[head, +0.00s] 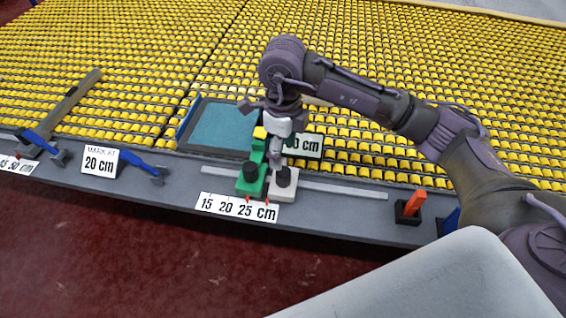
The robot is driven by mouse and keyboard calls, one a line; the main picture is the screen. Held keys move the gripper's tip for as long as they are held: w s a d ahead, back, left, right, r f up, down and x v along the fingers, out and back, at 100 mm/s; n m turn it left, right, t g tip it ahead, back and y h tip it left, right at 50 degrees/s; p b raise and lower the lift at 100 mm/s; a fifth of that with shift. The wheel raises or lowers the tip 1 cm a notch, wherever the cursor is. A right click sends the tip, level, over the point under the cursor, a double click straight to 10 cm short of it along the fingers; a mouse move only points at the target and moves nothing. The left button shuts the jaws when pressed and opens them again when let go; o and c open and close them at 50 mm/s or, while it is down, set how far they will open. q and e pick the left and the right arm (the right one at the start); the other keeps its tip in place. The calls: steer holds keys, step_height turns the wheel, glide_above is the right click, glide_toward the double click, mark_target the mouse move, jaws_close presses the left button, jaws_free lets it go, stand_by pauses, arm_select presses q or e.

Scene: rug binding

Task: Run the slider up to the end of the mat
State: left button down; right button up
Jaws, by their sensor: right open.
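A teal mat (220,126) lies in a dark grey tray on the grey bench strip. A pale rail (335,189) runs along the strip in front of it. A green block (249,187) with a black knob and a pale grey block (283,192) with a black knob sit side by side on the rail; I cannot tell for sure which is the slider. My right gripper (275,160) points down just above and behind these blocks, open. It partly hides them and the mat's right side, so contact cannot be told. My left gripper is not in view.
A label reading 15 20 25 cm (238,207) stands before the blocks. A label ending in "0 cm" (308,146) stands behind, right. A 20 cm sign (99,162) and blue-handled clamps (139,166) are left. An orange peg (414,203) stands right. Yellow rollers fill the back.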

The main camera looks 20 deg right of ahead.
steer(key=shift+r, duration=1.65)
steer(key=shift+f, duration=0.1)
